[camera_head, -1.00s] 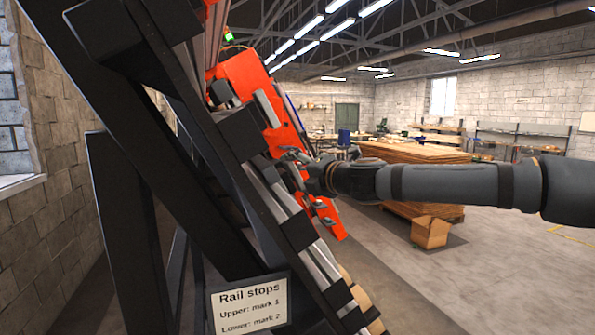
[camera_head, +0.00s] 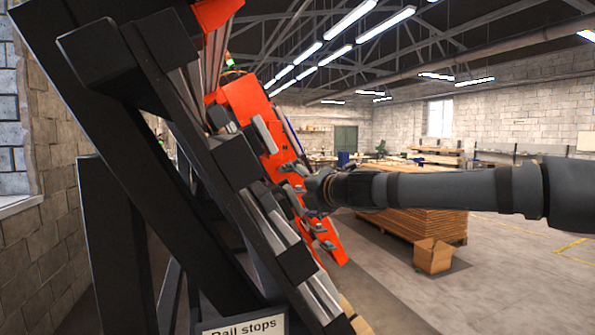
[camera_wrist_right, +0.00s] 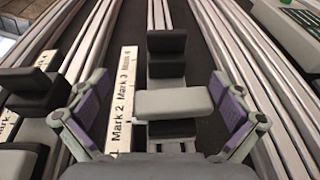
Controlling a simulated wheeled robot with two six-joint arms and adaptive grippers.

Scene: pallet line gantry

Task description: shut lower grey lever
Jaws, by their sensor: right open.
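In the right wrist view a light grey lever (camera_wrist_right: 173,103) lies crosswise over a dark rail stop, between the two purple-padded fingers of my right gripper (camera_wrist_right: 168,108). The fingers are spread, with a gap showing at the left; contact at the right finger is hard to tell. Beside the stop, a white strip (camera_wrist_right: 124,97) reads Mark 2, Mark 3 and Mark 4, with Mark 2 nearest the lever. In the head view my right gripper (camera_head: 292,186) is at the tilted rail frame, its fingers partly lost among rail parts. My left gripper is not in view.
The black frame (camera_head: 160,165) fills the left of the head view. An orange beam (camera_head: 243,104) slants behind the rails. A "Rail stops" sign (camera_head: 240,328) is cut off at the bottom. A cardboard box (camera_head: 433,256) and stacked boards (camera_head: 420,215) stand beyond, with open floor around.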

